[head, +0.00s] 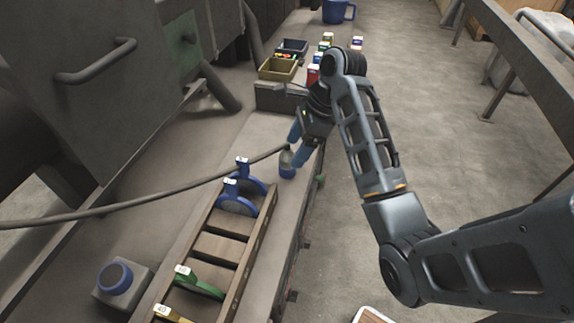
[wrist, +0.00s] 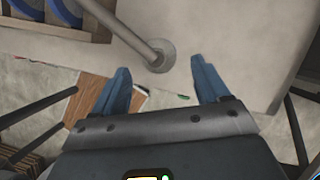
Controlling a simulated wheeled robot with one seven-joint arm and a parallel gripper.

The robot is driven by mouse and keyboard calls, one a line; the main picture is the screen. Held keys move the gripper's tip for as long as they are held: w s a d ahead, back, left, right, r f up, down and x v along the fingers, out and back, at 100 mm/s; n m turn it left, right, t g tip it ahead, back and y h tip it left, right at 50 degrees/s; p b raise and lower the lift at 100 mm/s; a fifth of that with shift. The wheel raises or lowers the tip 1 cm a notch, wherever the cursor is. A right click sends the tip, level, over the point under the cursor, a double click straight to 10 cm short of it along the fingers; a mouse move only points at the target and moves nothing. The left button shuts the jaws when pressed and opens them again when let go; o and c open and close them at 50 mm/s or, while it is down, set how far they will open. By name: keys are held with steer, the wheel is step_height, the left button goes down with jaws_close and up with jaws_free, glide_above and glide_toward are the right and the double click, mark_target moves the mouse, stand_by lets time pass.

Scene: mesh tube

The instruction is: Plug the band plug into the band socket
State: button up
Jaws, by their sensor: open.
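A dark cable runs in from the left of the head view to a short grey plug with a blue band (head: 287,168), which I take as the band plug. It stands on the bench ledge just by my gripper (head: 294,150). In the wrist view the plug's grey round end (wrist: 160,56) lies between and slightly beyond the fingertips of my gripper (wrist: 160,67). The blue fingers are apart, with a gap on each side of the plug. A pale box with a blue round fitting (head: 115,278) at the lower left looks like the socket; its opening is unclear.
A wooden rack (head: 225,248) holding blue and green labelled discs stands left of the plug. A large grey machine (head: 100,90) fills the upper left. Open floor lies right.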

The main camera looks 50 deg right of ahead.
mark_target(287, 160)
steer(key=shift+f, duration=0.25)
steer(key=shift+w+b+x, duration=0.2)
steer(key=shift+b+x, duration=0.4)
steer(key=shift+x, duration=1.9)
steer(key=shift+a+r, duration=0.1)
steer(key=shift+a, duration=0.05)
steer(key=c, duration=1)
steer(key=shift+o, duration=0.2)
steer(key=shift+r, duration=0.1)
